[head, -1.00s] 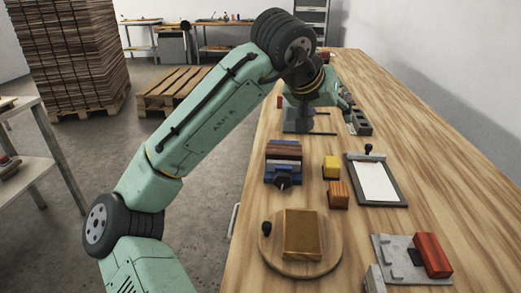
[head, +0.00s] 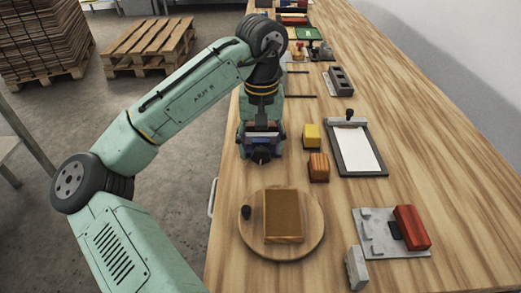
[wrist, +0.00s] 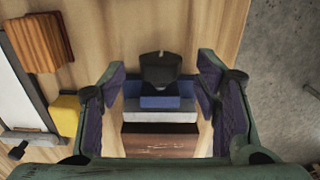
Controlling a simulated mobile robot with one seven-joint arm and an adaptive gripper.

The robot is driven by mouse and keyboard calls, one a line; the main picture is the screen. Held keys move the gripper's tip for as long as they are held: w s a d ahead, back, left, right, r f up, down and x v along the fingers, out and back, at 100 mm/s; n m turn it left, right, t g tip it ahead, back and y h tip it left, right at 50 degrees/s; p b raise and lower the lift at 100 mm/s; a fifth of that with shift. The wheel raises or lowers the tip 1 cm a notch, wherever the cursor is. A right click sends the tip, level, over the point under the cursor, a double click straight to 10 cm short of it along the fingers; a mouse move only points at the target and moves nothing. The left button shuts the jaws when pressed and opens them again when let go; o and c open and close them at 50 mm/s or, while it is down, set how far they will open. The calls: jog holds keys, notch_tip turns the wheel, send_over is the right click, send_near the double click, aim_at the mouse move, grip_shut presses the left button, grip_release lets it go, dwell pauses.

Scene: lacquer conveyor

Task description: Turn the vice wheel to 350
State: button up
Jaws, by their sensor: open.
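The vice shows in the wrist view with a blue jaw (wrist: 160,103), a pale grey block or plate (wrist: 160,117) and a dark reddish-brown wooden part (wrist: 160,142). Its dark wheel (wrist: 160,70) has a small notch or mark at its edge; the reading is too small to tell. In the head view the wheel (head: 261,156) faces the front, and my gripper (head: 262,128) hides much of the vice. My gripper (wrist: 161,66) is open, pointing down over the vice, with one finger on either side of it and nothing held.
A yellow block (head: 312,135) and an orange-brown wooden block (head: 319,167) stand right of the vice. A clipboard (head: 384,167) lies beyond them. A round board (head: 310,215) with a brown block (head: 281,216) is in front. The table's left edge is close to the vice.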

jog(key=shift+f, duration=1.3)
jog(key=shift+c, duration=0.3)
jog(key=shift+r, duration=0.1)
jog(key=c, duration=1.1)
